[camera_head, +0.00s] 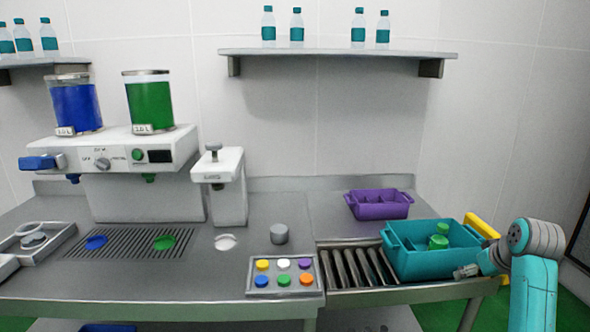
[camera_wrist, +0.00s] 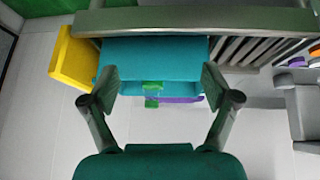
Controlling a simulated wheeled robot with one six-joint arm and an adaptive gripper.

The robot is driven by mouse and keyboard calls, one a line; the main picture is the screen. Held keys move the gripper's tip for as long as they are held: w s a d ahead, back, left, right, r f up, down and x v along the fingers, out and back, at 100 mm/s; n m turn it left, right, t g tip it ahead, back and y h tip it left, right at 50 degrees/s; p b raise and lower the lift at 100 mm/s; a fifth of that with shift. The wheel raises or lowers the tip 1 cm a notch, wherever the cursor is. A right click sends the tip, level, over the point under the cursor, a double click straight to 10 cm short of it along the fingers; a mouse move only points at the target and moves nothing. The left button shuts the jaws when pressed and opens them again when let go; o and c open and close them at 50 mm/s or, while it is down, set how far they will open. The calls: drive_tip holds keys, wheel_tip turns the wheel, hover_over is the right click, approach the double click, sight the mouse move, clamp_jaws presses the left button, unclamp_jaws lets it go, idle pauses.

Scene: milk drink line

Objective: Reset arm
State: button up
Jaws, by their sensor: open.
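My gripper (camera_head: 468,271) is at the right of the head view, beside the near right side of the teal crate (camera_head: 404,267). In the wrist view my gripper (camera_wrist: 158,88) has its two fingers spread wide apart with nothing between them. The crate's teal wall (camera_wrist: 150,52) shows beyond the fingers. Green bottles (camera_head: 438,241) stand inside the crate, and a bit of green (camera_wrist: 153,88) shows in the wrist view. My teal arm rises from the lower right corner of the head view.
The crate sits on a roller conveyor (camera_head: 345,268), with a yellow part (camera_head: 482,225) behind its right end. A purple crate (camera_head: 379,204) stands at the back. The air above the conveyor is free.

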drive_tip(key=s+a+f+t, duration=0.1)
drive_tip(key=s+a+f, duration=0.35)
drive_tip(key=f, duration=0.35)
drive_tip(key=s+a+f+m+t, duration=0.1)
drive_tip(key=s+a+f, duration=0.3)
drive_tip(key=f, duration=0.5)
drive_tip(key=s+a+f+t, duration=0.1)
drive_tip(key=s+a+f, duration=0.2)
drive_tip(key=a+f, duration=0.35)
drive_tip(key=s+a+f, duration=0.4)
drive_tip(key=s+f, duration=0.2)
drive_tip(key=s, duration=0.4)
drive_tip(key=s+a+r+t, duration=0.1)
drive_tip(key=s+a+t, duration=0.15)
drive_tip(key=s, duration=0.65)
drive_tip(key=s+a+r+t, duration=0.1)
drive_tip(key=s+a, duration=0.3)
drive_tip(key=s, duration=0.5)
drive_tip(key=s+a+r+t, duration=0.1)
drive_tip(key=s+a+r, duration=0.2)
drive_tip(key=s+r, duration=1)
drive_tip(key=s, duration=0.2)
drive_tip(key=shift+s+n+t+y, duration=0.3)
drive_tip(key=shift+s+n+t, duration=0.05)
drive_tip(key=shift+s+n, duration=0.05)
